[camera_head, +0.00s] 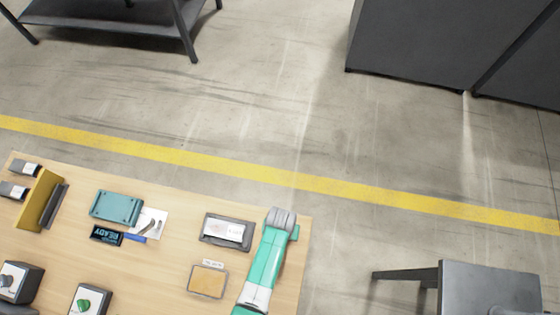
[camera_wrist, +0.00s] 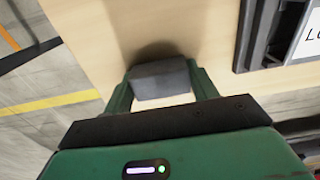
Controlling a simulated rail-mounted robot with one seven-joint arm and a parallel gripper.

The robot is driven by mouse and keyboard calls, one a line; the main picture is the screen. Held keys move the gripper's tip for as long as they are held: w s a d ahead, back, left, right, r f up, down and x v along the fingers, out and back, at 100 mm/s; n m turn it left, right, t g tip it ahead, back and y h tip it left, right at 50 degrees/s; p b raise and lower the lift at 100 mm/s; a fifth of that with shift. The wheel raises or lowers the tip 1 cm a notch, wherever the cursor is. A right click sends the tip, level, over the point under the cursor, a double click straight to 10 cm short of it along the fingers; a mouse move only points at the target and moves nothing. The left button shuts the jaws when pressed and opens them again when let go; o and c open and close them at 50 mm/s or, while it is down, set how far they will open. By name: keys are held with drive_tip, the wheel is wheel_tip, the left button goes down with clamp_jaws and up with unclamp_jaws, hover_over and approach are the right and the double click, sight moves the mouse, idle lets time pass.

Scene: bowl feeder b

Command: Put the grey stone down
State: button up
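The grey stone (camera_wrist: 162,80) shows in the wrist view as a blocky piece between the two green fingers of my gripper (camera_wrist: 160,88). The fingers lie against its two sides, so my gripper is shut on it. The stone is over the pale wooden table top (camera_wrist: 100,30), with a dark shadow just beyond it. I cannot tell whether its underside touches the wood. In the head view my teal arm reaches over the table's right end, and I cannot make out the stone there.
A dark-framed tray with a white label (camera_head: 226,230) and a tan pad (camera_head: 208,281) lie left of my arm.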

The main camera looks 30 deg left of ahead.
drive_tip(key=o, duration=0.4)
drive_tip(key=shift+s+d+f, duration=0.1)
drive_tip(key=shift+s+f, duration=0.2)
drive_tip(key=shift+f, duration=0.2)
drive_tip(key=shift+s+d+f, duration=0.1)
drive_tip(key=shift+s+f, duration=0.15)
drive_tip(key=shift+f, duration=0.2)
drive_tip(key=shift+c, duration=0.2)
drive_tip(key=shift+o, duration=0.4)
wheel_tip(320, 180, up, 14)
drive_tip(key=w+p, duration=0.1)
drive_tip(key=p, duration=0.4)
drive_tip(key=shift+a+p, duration=0.2)
drive_tip(key=shift+p, duration=0.1)
drive_tip(key=shift+w+r, duration=0.15)
